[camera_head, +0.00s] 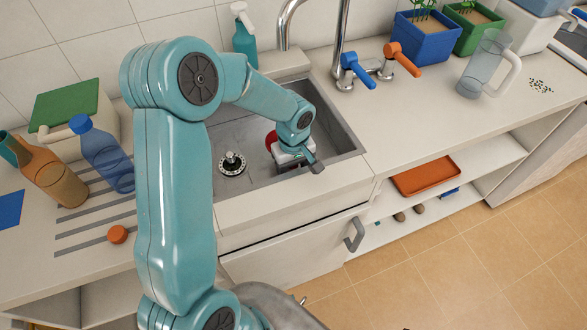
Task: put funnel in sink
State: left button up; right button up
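One arm of mine comes in from the lower left and reaches over the grey sink (345,138). I take it for my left arm. Its gripper (312,164) is low over the sink's right half, and I cannot tell whether its fingers are open or shut. A red thing (271,141) shows beside the gripper, inside the sink outline. It is mostly hidden by the gripper and arm, so I cannot tell whether it is the funnel, or whether it is held. No funnel shows clearly elsewhere. My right gripper is not in view.
A tap (340,45) with a blue handle (357,70) and an orange handle (403,60) stands behind the sink. A clear jug (487,65) stands right. The counter right of the sink is mostly clear.

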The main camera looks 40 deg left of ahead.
pick_arm(q)
jog(key=shift+r, duration=0.15)
jog(key=shift+w+r, duration=0.1)
jog(key=shift+r, duration=0.25)
notch_tip(320, 180, up, 11)
jog(key=shift+r+p, duration=0.15)
jog(key=shift+p, duration=0.25)
notch_tip(320, 180, up, 10)
jog(key=p, duration=1)
